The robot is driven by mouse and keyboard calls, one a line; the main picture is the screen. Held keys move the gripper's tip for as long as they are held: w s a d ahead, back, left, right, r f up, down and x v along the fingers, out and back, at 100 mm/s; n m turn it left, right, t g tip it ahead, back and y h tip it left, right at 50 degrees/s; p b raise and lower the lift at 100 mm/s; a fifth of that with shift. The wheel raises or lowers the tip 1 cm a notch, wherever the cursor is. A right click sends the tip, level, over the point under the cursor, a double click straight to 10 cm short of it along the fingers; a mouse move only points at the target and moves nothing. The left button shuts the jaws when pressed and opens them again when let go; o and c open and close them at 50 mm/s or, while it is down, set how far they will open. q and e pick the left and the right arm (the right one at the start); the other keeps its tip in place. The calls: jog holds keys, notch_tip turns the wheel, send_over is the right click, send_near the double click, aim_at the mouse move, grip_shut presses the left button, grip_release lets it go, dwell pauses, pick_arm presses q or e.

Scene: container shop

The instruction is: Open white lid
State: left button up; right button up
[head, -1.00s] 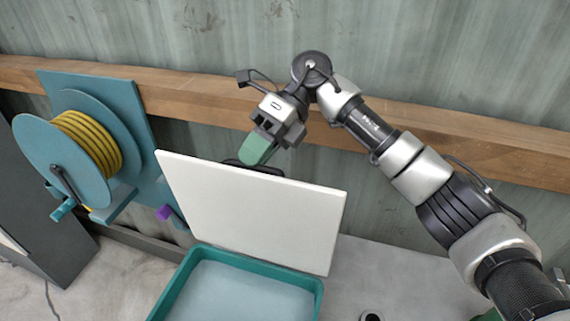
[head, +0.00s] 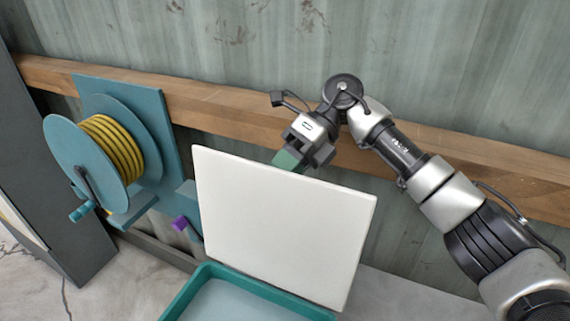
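The white lid (head: 282,228) stands raised, close to upright, at the back edge of a teal box (head: 190,292). The box is open at the top and its pale inside shows. My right gripper (head: 288,160) is behind the lid's top edge, its green fingers pointing down. The lid hides the fingertips, so I cannot tell whether they touch it or how far apart they are. My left gripper is not in view.
A teal hose reel (head: 90,165) with yellow hose is mounted on a teal board at the left. A purple-tipped part (head: 180,223) sits beside the lid. A wooden beam (head: 440,165) runs along the grey-green wall. A dark cabinet (head: 50,190) stands far left.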

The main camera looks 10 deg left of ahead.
jog(key=shift+o, duration=1)
jog(key=shift+r, duration=0.2)
jog(key=b+v, duration=0.2)
jog(key=v, duration=0.8)
jog(key=shift+w+d+r, duration=0.15)
jog(key=shift+w+d, duration=0.1)
jog(key=shift+w, duration=0.05)
jog(key=shift+s, duration=0.1)
